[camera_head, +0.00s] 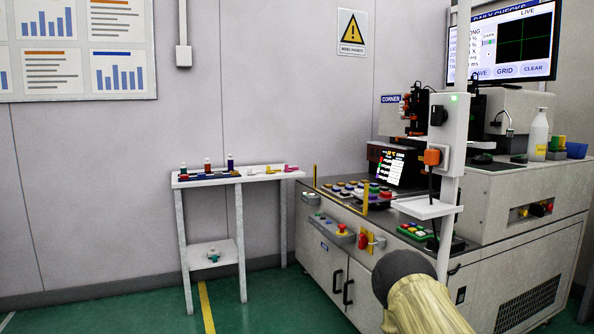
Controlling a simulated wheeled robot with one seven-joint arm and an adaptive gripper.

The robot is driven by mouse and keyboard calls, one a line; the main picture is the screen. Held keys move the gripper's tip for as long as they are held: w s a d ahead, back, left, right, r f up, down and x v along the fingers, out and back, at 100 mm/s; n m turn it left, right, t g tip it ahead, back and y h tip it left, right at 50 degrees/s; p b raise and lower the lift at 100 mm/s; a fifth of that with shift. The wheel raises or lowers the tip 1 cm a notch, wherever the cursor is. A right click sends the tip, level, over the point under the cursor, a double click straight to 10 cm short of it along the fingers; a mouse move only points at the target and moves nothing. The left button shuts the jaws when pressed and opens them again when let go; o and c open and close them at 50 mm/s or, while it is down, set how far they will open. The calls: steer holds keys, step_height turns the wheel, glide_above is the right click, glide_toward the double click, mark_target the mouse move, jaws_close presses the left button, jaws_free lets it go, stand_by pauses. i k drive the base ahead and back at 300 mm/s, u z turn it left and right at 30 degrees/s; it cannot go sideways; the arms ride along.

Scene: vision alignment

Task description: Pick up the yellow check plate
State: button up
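A small yellow piece (272,170) lies on the top of the narrow white side table (215,180), towards its right end. It is too small for me to tell for sure that it is the yellow check plate. A pink piece (291,168) lies just to its right. My arm shows at the bottom right as a beige sleeve with a dark rounded joint, in front of the machine bench. My gripper is not visible, so I cannot see what it holds.
Several coloured pegs stand on a dark blue strip (210,177) on the table's left part. The machine bench (340,270) stands to the right, with buttons, yellow posts, a screen and a white pole (455,130). Green floor (265,305) is open in front of the table.

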mark_target(269, 170)
steer(key=z, duration=0.05)
steer(key=i, duration=1.3)
steer(key=u, duration=0.05)
